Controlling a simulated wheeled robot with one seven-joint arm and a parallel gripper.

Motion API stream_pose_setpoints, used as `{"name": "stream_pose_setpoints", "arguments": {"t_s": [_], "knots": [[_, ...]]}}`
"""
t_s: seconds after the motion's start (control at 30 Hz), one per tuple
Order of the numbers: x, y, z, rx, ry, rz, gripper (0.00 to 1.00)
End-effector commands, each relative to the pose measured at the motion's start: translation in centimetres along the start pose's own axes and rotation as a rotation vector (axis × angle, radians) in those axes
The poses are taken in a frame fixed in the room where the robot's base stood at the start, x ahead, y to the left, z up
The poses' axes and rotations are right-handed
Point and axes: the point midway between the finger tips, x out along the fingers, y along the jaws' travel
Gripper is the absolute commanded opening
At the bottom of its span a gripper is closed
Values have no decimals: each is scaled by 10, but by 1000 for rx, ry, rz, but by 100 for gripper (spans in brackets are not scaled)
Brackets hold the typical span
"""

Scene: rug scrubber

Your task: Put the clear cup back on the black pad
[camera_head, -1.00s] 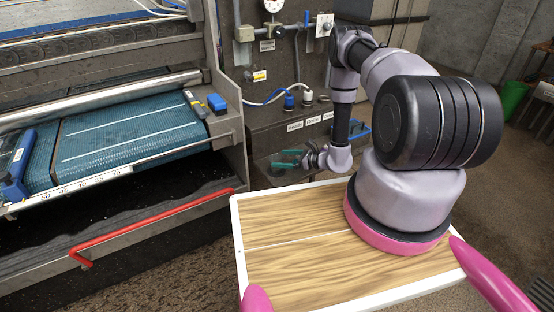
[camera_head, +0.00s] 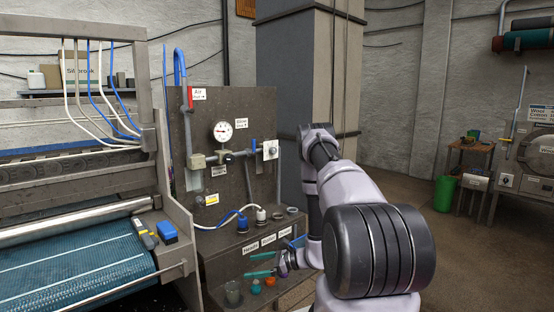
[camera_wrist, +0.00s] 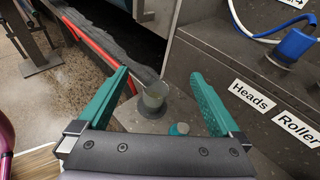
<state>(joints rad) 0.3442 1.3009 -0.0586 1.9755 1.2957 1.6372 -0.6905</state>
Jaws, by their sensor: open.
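A small clear cup (camera_wrist: 153,96) with pale greenish contents stands on the low grey ledge in the wrist view. A dark round shape (camera_wrist: 152,111) shows at its base; I cannot tell whether this is the black pad or part of the cup. In the head view the cup (camera_head: 233,292) is near the bottom edge, left of and below my gripper. My gripper (camera_wrist: 159,74) has two teal fingers spread wide and empty. In the wrist view the cup appears between them, beyond the gripper body. In the head view my gripper (camera_head: 257,264) is in front of the labelled cabinet.
A teal cap (camera_wrist: 179,128) and an orange cap (camera_head: 270,281) sit right of the cup. The labelled cabinet (camera_head: 230,240) rises behind, with a blue plug (camera_head: 242,223) on top. A red bar (camera_wrist: 92,42) and the machine (camera_head: 75,265) are to the left.

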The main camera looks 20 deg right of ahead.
Motion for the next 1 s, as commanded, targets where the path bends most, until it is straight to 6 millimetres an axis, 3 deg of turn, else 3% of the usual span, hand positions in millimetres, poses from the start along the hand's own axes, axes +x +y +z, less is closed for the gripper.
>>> {"name": "stream_pose_setpoints", "arguments": {"t_s": [0.03,0.2,0.5,0.7,1.0], "knots": [[0,-7,36,-61,-6,46,100],[-8,-3,134,-243,7,216,100],[-44,39,274,-594,111,466,100],[-81,77,342,-850,230,580,100],[-149,130,411,-1250,467,649,100]]}}
